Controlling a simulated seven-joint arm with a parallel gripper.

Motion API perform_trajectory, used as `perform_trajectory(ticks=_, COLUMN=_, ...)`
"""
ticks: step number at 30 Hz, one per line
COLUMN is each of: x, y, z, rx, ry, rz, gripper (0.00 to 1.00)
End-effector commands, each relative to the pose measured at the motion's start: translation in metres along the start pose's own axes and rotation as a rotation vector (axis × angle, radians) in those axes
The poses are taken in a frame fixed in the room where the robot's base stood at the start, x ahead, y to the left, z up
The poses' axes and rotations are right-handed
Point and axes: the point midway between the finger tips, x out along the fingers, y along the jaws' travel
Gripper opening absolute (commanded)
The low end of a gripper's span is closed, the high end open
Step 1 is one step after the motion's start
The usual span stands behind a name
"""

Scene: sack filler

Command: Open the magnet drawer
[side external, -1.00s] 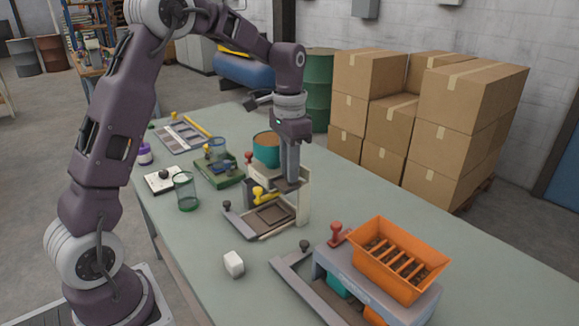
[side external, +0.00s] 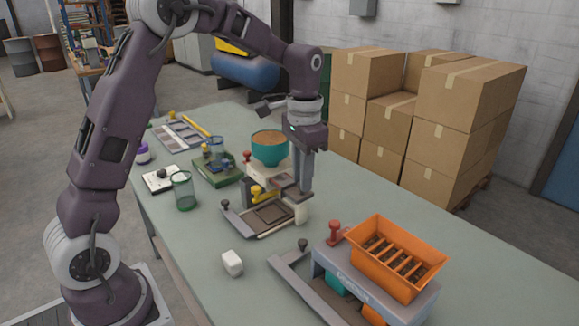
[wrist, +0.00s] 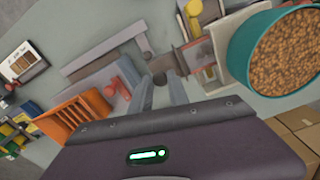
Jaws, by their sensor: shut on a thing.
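The magnet drawer (side external: 286,186) appears to be the small dark grey slide at the side of the cream sack filler (side external: 262,174). It projects from the body below the teal hopper (side external: 270,149), which holds brown grain. My gripper (side external: 302,190) points down at the outer end of this slide. In the wrist view, my gripper (wrist: 162,85) has its fingers around a dark round knob (wrist: 158,78) at the end of the slide (wrist: 173,62). It is shut on this knob. The inside of the drawer is hidden.
A grey tray frame (side external: 268,215) and a yellow lever (side external: 262,192) sit close to the gripper. An orange slotted tray (side external: 398,258) and a red knob (side external: 335,229) are at front right. The right back table is clear.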

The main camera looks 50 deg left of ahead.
Motion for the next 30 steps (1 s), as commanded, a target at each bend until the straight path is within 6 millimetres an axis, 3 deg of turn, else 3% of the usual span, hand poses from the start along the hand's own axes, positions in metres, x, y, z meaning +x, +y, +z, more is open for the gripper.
perform_trajectory(ticks=3, x=-0.002, y=0.025, z=-0.008, rx=0.004, ry=0.010, rz=0.000, gripper=0.00)
perform_trajectory(ticks=6, x=-0.002, y=0.037, z=-0.011, rx=0.002, ry=0.010, rz=0.000, gripper=0.00)
perform_trajectory(ticks=17, x=-0.002, y=0.041, z=-0.011, rx=-0.001, ry=0.011, rz=0.000, gripper=0.00)
perform_trajectory(ticks=18, x=-0.002, y=0.041, z=-0.011, rx=-0.001, ry=0.011, rz=0.000, gripper=0.29)
perform_trajectory(ticks=27, x=-0.002, y=0.041, z=-0.010, rx=-0.001, ry=0.006, rz=0.000, gripper=0.30)
perform_trajectory(ticks=30, x=-0.014, y=0.041, z=-0.011, rx=-0.001, ry=0.009, rz=-0.001, gripper=0.30)
